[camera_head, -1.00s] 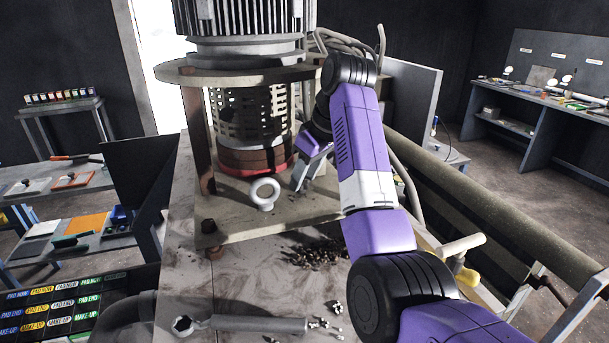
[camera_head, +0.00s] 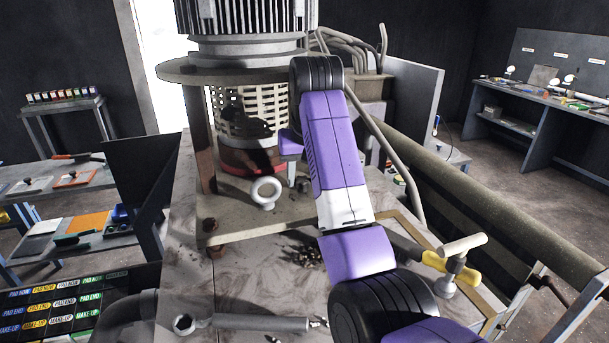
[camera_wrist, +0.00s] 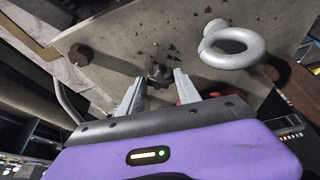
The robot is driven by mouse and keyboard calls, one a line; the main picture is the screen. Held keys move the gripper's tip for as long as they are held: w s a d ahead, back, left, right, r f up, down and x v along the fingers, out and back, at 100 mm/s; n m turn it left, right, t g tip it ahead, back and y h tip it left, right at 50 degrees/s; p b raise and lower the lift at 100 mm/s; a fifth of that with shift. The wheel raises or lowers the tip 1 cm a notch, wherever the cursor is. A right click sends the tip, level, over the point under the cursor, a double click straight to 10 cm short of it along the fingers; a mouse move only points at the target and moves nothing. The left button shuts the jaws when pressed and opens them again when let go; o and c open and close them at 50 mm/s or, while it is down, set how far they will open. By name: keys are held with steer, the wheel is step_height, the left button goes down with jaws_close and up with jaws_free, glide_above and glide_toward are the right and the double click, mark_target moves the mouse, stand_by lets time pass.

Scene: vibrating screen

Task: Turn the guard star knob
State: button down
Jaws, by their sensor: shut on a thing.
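The guard is a slotted metal cylinder (camera_head: 250,108) under the motor, with a red ring (camera_head: 240,172) at its base. In the wrist view a small dark star knob (camera_wrist: 159,74) sits against the speckled plate. My gripper (camera_wrist: 159,78) has one grey finger on each side of the knob and is shut on it. In the head view my purple gripper body (camera_head: 290,143) is just right of the guard.
A grey eye bolt (camera_head: 265,192) stands close to my gripper; it also shows in the wrist view (camera_wrist: 232,44). A grey wrench-like tool (camera_head: 250,322) and loose bits (camera_head: 305,255) lie on the deck.

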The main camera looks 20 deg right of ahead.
steer(key=m, duration=0.1)
steer(key=m+h, duration=0.1)
steer(key=m, duration=0.1)
steer(key=shift+w+a+r+m, duration=0.1)
steer(key=shift+a+m, duration=0.1)
steer(key=shift+m, duration=0.1)
steer(key=shift+w+a+m+g+h, duration=0.1)
steer(key=shift+m+g+h, duration=0.25)
steer(key=shift+m, duration=0.65)
steer(key=shift+m+g+h, duration=0.15)
steer(key=shift+m+h, duration=0.4)
steer(key=shift+m, duration=0.45)
steer(key=c, duration=0.9)
jaws_free()
steer(key=shift+o, duration=0.2)
steer(key=v, duration=0.7)
steer(key=shift+r, duration=0.35)
steer(key=shift+a, duration=0.15)
